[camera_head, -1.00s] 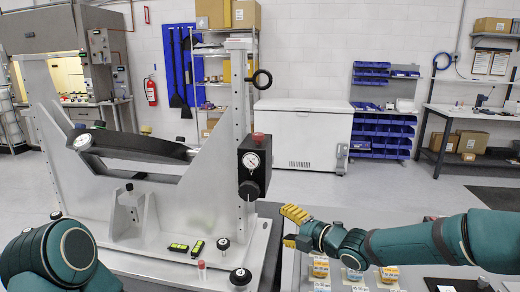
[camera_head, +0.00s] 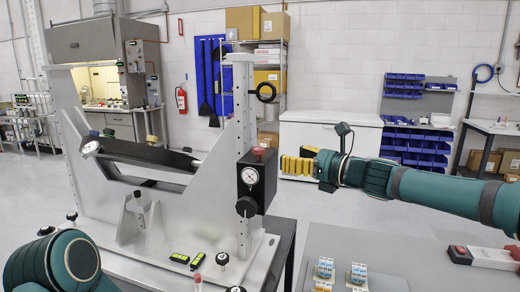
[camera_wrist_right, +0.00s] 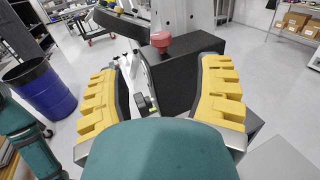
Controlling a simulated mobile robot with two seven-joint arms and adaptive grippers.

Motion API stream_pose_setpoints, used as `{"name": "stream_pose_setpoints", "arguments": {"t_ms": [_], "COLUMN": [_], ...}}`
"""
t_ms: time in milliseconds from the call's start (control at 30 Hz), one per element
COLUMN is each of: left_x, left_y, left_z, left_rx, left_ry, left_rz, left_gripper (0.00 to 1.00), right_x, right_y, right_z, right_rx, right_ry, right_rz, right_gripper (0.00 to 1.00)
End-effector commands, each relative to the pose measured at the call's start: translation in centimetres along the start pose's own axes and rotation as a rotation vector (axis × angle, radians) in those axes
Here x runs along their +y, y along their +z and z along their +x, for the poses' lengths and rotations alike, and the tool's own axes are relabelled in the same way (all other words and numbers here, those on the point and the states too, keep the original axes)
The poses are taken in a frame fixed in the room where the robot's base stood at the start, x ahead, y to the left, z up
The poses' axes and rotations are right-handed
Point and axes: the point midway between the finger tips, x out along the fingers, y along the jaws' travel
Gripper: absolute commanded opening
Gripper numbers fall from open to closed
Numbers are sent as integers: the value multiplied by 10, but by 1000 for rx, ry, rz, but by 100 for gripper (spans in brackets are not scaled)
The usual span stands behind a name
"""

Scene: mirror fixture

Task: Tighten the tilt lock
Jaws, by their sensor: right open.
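The mirror fixture has a grey metal frame (camera_head: 210,180) with a tilted black cradle (camera_head: 140,152) between its uprights. On the right upright sits a black box (camera_head: 268,184) with a round white gauge (camera_head: 250,175), a red knob (camera_head: 258,153) on top and a black knob (camera_head: 246,207) low on its front. I cannot tell which part is the tilt lock. My right gripper (camera_head: 298,165), with yellow fingers, is to the right of the box at about gauge height. In the right wrist view, the open gripper (camera_wrist_right: 160,75) faces the box, with the red knob (camera_wrist_right: 162,42) beyond the fingers. My left gripper is out of view.
Black knobs (camera_head: 222,258) and two black-yellow levels (camera_head: 198,260) are on the fixture's base. A grey table (camera_head: 360,245) with small blocks (camera_head: 325,268) stands at right. A blue barrel (camera_wrist_right: 42,88) shows in the wrist view.

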Motion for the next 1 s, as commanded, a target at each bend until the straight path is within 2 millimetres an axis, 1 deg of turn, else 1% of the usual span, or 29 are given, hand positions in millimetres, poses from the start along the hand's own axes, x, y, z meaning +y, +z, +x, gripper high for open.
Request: {"name": "stream_pose_setpoints", "arguments": {"t_ms": [33, 300, 500, 600, 700, 1000], "left_x": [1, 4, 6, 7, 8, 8], "left_y": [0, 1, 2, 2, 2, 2], "left_z": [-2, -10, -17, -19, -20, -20], "left_rx": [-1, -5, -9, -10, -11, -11], "left_ry": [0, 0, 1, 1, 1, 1], "left_rz": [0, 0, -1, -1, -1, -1], "left_gripper": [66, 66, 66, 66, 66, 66], "right_x": [1, 1, 1, 1, 0, 0], "right_y": [0, 1, 1, 1, 0, -1], "right_z": [11, 64, 95, 104, 109, 111], "right_rx": [-2, -2, -1, -1, 0, 0], "right_ry": [6, 4, 3, 2, 0, -1], "right_rz": [3, 5, 4, 3, 3, 3], "right_gripper": [66, 66, 66, 66, 66, 66]}}
